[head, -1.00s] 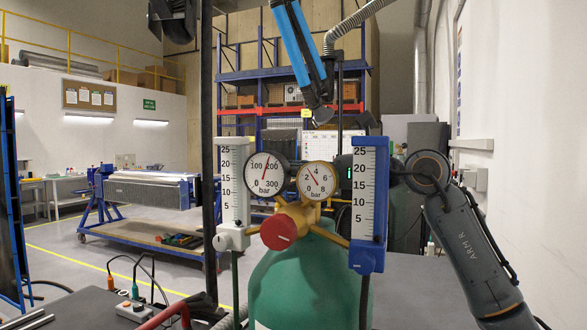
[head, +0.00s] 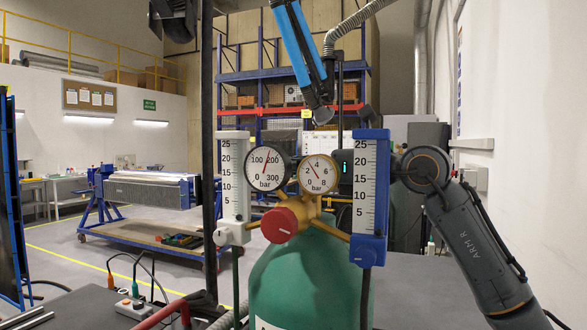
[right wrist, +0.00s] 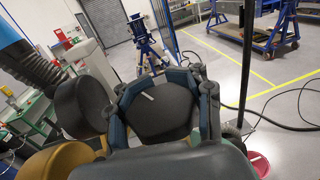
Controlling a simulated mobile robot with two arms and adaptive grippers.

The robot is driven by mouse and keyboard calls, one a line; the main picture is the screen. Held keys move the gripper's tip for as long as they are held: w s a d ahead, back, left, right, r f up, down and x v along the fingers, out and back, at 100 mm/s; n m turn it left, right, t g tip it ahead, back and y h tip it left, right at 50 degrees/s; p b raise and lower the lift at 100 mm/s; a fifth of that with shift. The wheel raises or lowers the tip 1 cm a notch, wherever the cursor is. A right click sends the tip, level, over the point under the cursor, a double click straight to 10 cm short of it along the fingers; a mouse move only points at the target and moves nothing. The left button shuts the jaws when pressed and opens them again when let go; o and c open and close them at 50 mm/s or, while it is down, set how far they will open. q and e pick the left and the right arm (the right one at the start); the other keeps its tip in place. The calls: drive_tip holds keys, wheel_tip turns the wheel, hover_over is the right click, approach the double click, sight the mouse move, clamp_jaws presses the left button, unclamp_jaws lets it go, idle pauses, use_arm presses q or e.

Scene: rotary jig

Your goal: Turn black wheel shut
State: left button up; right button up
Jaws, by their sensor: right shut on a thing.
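The black wheel (right wrist: 170,112) carries a white mark and fills the middle of the right wrist view. My right gripper (right wrist: 163,88) is shut on it, with dark blue-grey finger links on both sides. In the head view the wheel and the right fingers are hidden behind the gauges and the blue scale; only my right arm shows, coming in from the right. The green cylinder (head: 305,285) stands upright with a brass regulator and a red knob (head: 279,225) facing me. My left gripper is in neither current view.
Two gauges (head: 267,169) (head: 317,173) sit above the red knob. A white flow scale (head: 232,185) and a blue flow scale (head: 370,195) flank them closely. A dark post (head: 209,150) stands to the left. A blue cart (head: 150,200) stands further back.

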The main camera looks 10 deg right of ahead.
drive_tip(key=shift+c, duration=0.3)
drive_tip(key=o, duration=1.3)
drive_tip(key=shift+d, duration=0.1)
drive_tip(key=shift+o, duration=0.2)
drive_tip(key=shift+r, duration=0.1)
wheel_tip(320, 180, up, 10)
drive_tip(key=shift+c, duration=0.2)
